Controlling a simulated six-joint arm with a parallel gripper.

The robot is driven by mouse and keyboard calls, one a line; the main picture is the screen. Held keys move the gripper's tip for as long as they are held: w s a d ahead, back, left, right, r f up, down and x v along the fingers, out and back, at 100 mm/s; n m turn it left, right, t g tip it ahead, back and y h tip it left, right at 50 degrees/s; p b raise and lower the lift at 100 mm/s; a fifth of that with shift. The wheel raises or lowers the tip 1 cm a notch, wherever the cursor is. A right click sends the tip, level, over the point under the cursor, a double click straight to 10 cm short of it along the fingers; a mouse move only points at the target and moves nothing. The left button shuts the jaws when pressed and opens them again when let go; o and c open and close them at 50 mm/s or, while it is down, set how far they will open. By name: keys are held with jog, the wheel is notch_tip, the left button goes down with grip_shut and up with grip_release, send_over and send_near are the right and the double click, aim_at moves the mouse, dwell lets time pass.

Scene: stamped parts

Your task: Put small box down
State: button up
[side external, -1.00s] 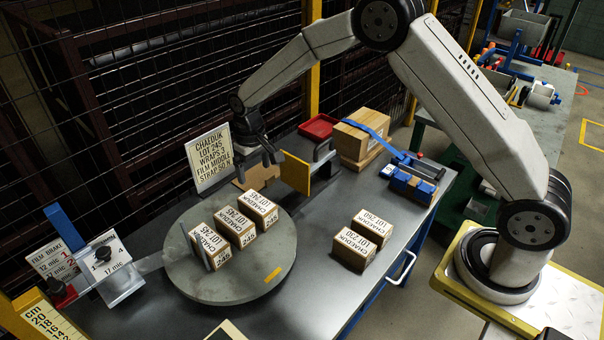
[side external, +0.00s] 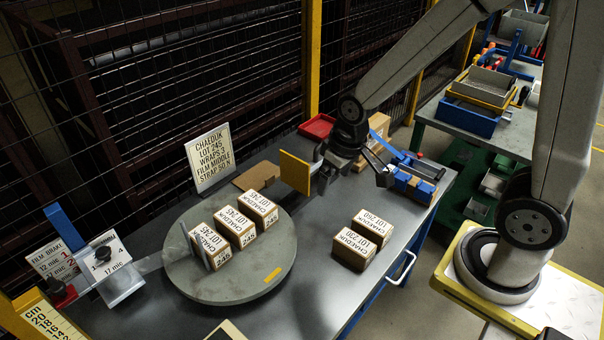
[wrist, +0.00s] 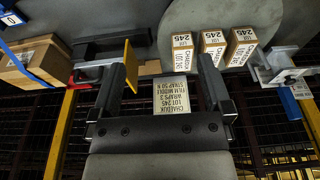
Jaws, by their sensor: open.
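Three small brown boxes with white LOT 245 labels stand in a row on the grey turntable (side external: 205,287): a left one (side external: 208,247), a middle one (side external: 236,229) and a right one (side external: 260,210). Two more small boxes stand on the bench right of it, one marked LOT 260 (side external: 371,226) and one marked LOT 230 (side external: 353,251). My gripper (side external: 357,172) is open above the back of the bench, beyond those two boxes and apart from them. In the wrist view my gripper (wrist: 165,70) has nothing between its fingers.
A yellow plate (side external: 295,172) stands just left of my gripper. A blue tool (side external: 413,186) lies to its right, and a larger strapped box (side external: 378,125) is partly hidden behind it. A lot sign (side external: 209,157) and red tray (side external: 317,126) stand at the back.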

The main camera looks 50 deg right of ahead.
jog(key=s, duration=0.4)
jog(key=shift+s+d+f, duration=0.15)
jog(key=shift+d, duration=0.05)
